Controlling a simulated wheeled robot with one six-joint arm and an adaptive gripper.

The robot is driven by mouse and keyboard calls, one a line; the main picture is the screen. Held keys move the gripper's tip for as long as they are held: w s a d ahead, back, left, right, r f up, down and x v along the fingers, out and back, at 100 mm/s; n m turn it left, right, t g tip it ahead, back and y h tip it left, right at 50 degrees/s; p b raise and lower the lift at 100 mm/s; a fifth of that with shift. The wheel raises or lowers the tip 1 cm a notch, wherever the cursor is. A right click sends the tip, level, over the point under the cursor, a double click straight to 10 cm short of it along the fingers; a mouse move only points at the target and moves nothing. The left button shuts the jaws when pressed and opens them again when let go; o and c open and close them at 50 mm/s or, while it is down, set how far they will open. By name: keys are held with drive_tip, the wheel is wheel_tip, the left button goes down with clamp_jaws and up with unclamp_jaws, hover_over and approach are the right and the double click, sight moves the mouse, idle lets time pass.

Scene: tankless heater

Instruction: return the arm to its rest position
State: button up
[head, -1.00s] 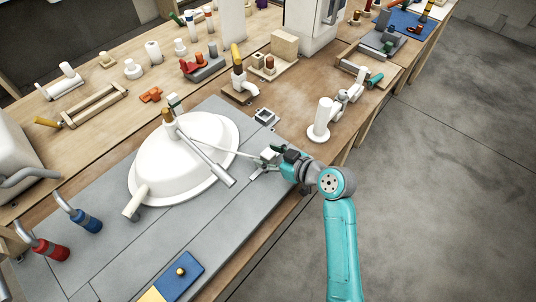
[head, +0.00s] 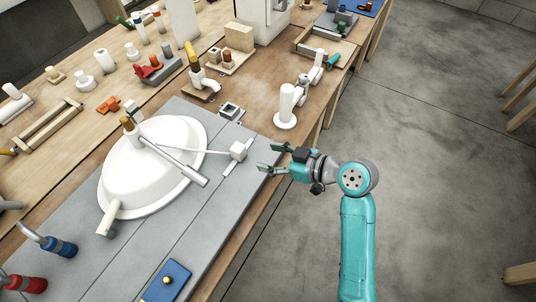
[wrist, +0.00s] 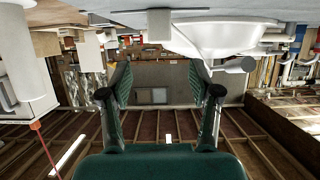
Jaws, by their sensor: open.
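My gripper (head: 270,158) is open and empty at the right edge of the bench in the head view. Its two fingers point left toward a small white block (head: 238,150) on the end of a thin rod, with a gap between them. The rod reaches to the white domed heater body (head: 150,165) on the grey mat. In the wrist view my gripper (wrist: 160,90) shows both fingers spread apart with nothing between them. The white dome (wrist: 225,38) shows at the top right of that view.
A white jointed arm-like fixture (head: 287,105) stands on the wooden bench beyond my gripper. A blue plate (head: 168,280) lies at the mat's front. Red (head: 22,282) and blue (head: 60,246) handled pipes are at the left. The floor (head: 430,150) right of the bench is clear.

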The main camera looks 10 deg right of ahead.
idle(0.4)
drive_tip(key=s+d+f+m+t+h, duration=0.1)
drive_tip(key=s+f+m, duration=0.1)
drive_tip(key=f, duration=0.1)
drive_tip(key=s+d+f+m+h, duration=0.1)
drive_tip(key=s+f+m, duration=0.1)
drive_tip(key=s+f, duration=0.1)
drive_tip(key=s+d+f+m+t+h, duration=0.1)
drive_tip(key=s+f+h, duration=0.1)
drive_tip(key=f, duration=0.1)
drive_tip(key=shift+s+d+m+t, duration=0.3)
drive_tip(key=shift+s+m, duration=0.05)
drive_tip(key=shift+m, duration=0.05)
drive_tip(key=s+d+f+m+t+h, duration=0.1)
drive_tip(key=s+d+m+h, duration=0.2)
drive_tip(key=s, duration=0.7)
drive_tip(key=s+d+f+m+t+h, duration=0.1)
drive_tip(key=s+d+m+h, duration=0.2)
drive_tip(key=s, duration=0.6)
drive_tip(key=s+d+r+n+t, duration=0.1)
drive_tip(key=s+d+r, duration=0.1)
drive_tip(key=s+r, duration=0.6)
drive_tip(key=shift+s+r+t+h, duration=0.15)
drive_tip(key=shift+s+t+h, duration=0.25)
drive_tip(key=shift+s, duration=0.7)
